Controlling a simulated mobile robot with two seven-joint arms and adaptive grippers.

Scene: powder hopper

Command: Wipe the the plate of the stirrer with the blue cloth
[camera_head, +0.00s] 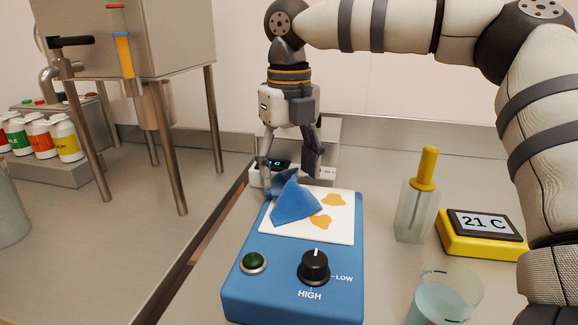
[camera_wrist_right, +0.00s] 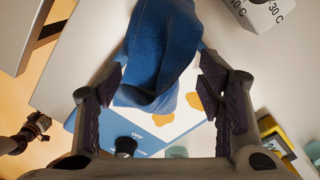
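The blue cloth (camera_head: 296,200) lies crumpled on the left part of the stirrer's white plate (camera_head: 338,232), with a raised fold at its back. It also shows in the right wrist view (camera_wrist_right: 160,60). Yellow-orange stains (camera_head: 333,199) show on the plate to the right of the cloth. The blue stirrer (camera_head: 240,292) has a green button and a black knob at its front. My right gripper (camera_head: 290,170) points down over the back of the plate. Its fingers are apart, one on each side of the cloth; whether they touch it is unclear.
A small scale (camera_head: 325,172) stands behind the stirrer. To the right are a yellow-handled tool in a clear holder (camera_head: 415,210), a yellow thermometer reading 21 C (camera_head: 485,240) and a glass beaker (camera_head: 440,300). A steel hopper (camera_head: 150,40) and bottles (camera_head: 65,140) stand left.

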